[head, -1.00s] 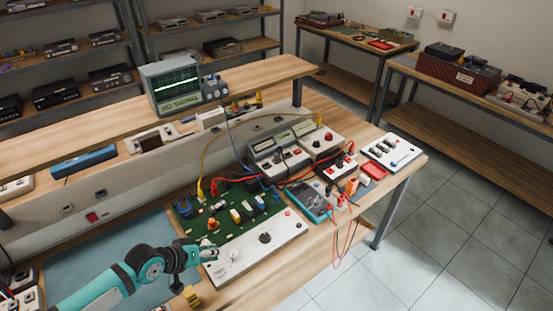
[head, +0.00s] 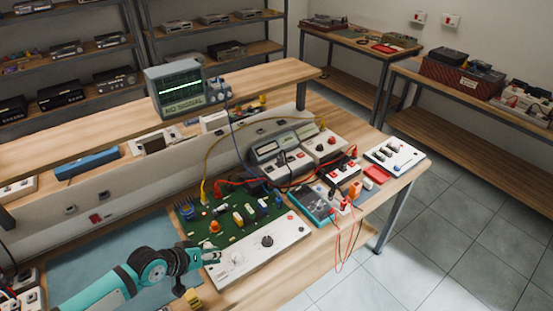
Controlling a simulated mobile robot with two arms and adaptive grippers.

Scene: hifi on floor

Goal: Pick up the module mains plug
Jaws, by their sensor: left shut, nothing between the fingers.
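My left gripper (head: 213,256) is shut and empty. It is at the left end of the white control panel (head: 262,250) in front of the green circuit board (head: 232,217). I cannot tell whether its tips touch the panel. An orange plug-like piece (head: 355,189) stands to the right of the blue-cased meter (head: 313,205), well away from my gripper. I cannot tell for sure which piece is the module mains plug. My right gripper is not in view.
A yellow block (head: 193,298) sits just below my left wrist. Red, yellow and black leads cross the bench, and some hang over its front edge. A white switch box (head: 394,155) stands at the right end. The blue mat (head: 105,255) is mostly clear.

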